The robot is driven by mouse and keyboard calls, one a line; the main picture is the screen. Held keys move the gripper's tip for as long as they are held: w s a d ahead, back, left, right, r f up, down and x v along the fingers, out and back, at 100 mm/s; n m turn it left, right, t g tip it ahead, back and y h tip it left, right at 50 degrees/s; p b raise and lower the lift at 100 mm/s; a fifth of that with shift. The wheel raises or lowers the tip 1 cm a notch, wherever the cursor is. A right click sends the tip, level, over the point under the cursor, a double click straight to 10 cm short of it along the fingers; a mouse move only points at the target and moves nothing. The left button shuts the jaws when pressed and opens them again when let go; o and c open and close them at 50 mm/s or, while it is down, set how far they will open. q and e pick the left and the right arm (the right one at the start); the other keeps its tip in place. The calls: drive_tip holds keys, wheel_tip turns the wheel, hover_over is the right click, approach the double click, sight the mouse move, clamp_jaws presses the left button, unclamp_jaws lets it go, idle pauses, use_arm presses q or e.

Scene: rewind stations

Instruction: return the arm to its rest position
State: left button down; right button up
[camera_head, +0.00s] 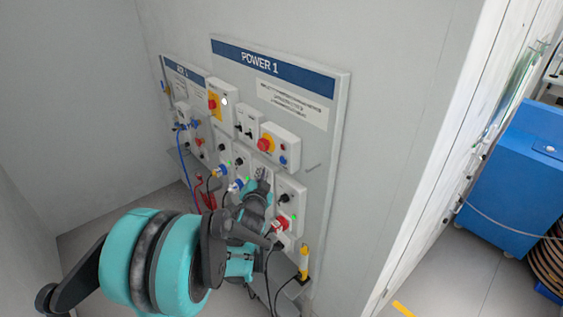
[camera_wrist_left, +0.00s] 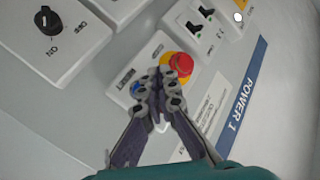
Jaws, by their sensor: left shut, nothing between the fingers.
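My left arm comes in from the lower left in the head view, and its gripper (camera_head: 262,176) is in front of the POWER 1 panel (camera_head: 318,150). In the left wrist view the left gripper (camera_wrist_left: 167,82) is shut and empty, its fingertips together. They overlap the box with the red emergency button (camera_wrist_left: 181,64) in that picture; I cannot tell whether they touch it. The same red button (camera_head: 265,144) shows in the head view above the gripper. My right gripper is in neither view.
A second panel (camera_head: 172,75) with cables stands left of POWER 1. A red plug (camera_head: 281,224) and a yellow-topped item (camera_head: 303,262) are close to my left forearm. Grey walls enclose the left side. A blue cabinet (camera_head: 515,175) stands at the right, past the wall edge.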

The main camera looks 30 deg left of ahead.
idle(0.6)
use_arm(q)
drive_tip(key=s+d+f+n+g+h+b, duration=0.1)
drive_tip(key=s+d+f+g+h+b, duration=0.2)
drive_tip(key=s+d+f+b, duration=0.6)
drive_tip(key=s+d+f+n+g+h+b, duration=0.1)
drive_tip(key=s+d+f+g+h+b, duration=0.2)
drive_tip(key=s+d+f+g+b, duration=0.2)
drive_tip(key=s+d+f+b, duration=0.2)
drive_tip(key=s+d+f, duration=0.1)
drive_tip(key=s, duration=0.3)
drive_tip(key=s+d+f+b, duration=0.1)
drive_tip(key=s+d+f, duration=0.3)
drive_tip(key=s+f, duration=0.2)
drive_tip(key=shift+s+d+n+b, duration=0.25)
drive_tip(key=shift+s+n+b, duration=0.05)
drive_tip(key=shift+n+b, duration=0.1)
